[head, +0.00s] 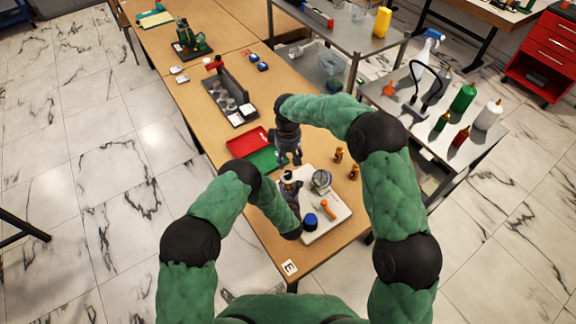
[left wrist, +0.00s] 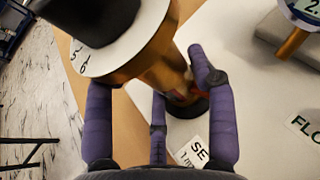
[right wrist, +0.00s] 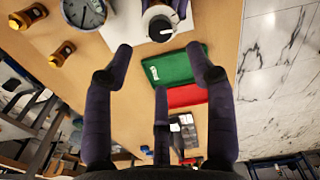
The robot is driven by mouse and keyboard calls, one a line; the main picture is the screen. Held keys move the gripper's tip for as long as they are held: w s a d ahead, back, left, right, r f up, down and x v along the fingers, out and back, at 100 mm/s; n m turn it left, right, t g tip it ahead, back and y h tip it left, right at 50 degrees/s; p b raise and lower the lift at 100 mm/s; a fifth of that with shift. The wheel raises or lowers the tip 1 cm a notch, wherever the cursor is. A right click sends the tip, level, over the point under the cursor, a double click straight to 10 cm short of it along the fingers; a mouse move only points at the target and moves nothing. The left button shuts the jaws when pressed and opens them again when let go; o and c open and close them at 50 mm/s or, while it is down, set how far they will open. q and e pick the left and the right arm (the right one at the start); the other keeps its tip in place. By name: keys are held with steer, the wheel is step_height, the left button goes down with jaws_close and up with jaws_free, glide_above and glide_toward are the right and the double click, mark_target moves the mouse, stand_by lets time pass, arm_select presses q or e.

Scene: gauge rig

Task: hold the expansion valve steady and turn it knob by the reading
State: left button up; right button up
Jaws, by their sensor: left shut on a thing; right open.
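The expansion valve has a brass body (left wrist: 158,70), a white numbered dial (left wrist: 150,35) and a black knob (left wrist: 95,18). It stands on the white board (head: 340,217). My left gripper (left wrist: 150,82) is shut around the brass body, below the dial. In the right wrist view the valve's knob (right wrist: 160,28) shows at the top. My right gripper (right wrist: 157,65) is open and empty, with its fingers pointing toward the knob and apart from it. A round gauge (head: 321,179) stands beside the valve; its face (right wrist: 84,12) is partly cut off in the right wrist view and its reading is too small to tell.
The wooden table's near end (head: 305,265) is mostly clear.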

steer(key=shift+r, duration=1.45)
arm_select(q)
steer(key=o, duration=1.5)
steer(key=shift+c, duration=0.2)
